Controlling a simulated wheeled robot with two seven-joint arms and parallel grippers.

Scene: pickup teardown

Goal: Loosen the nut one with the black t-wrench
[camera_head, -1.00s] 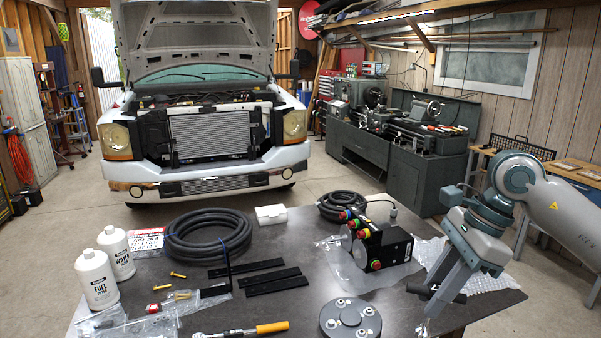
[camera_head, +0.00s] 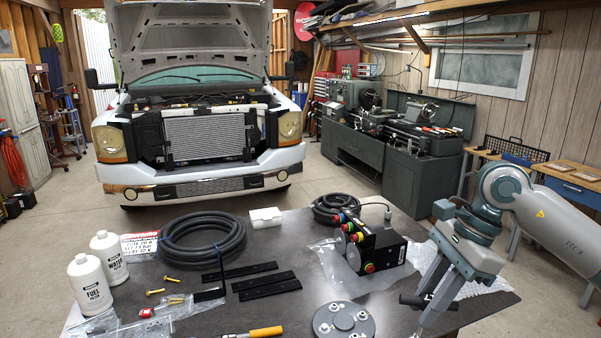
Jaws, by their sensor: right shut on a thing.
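A round dark grey plate (camera_head: 343,327) with several silver nuts lies at the front edge of the picture, partly cut off. I cannot tell which nut is nut one. My right gripper (camera_head: 428,303) is to the right of the plate, pointing down. It is shut on the black t-wrench (camera_head: 408,300), whose dark handle sticks out to the left of the fingers. The wrench's lower end is near the bottom edge and hard to make out. The wrench appears apart from the nuts. My left gripper is not in view.
On the dark table (camera_head: 290,235) are a black box with coloured buttons (camera_head: 375,248), coiled black hose (camera_head: 200,240), black bars (camera_head: 262,280), two white bottles (camera_head: 90,283) and an orange-handled tool (camera_head: 265,332). A pickup (camera_head: 205,140) stands behind.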

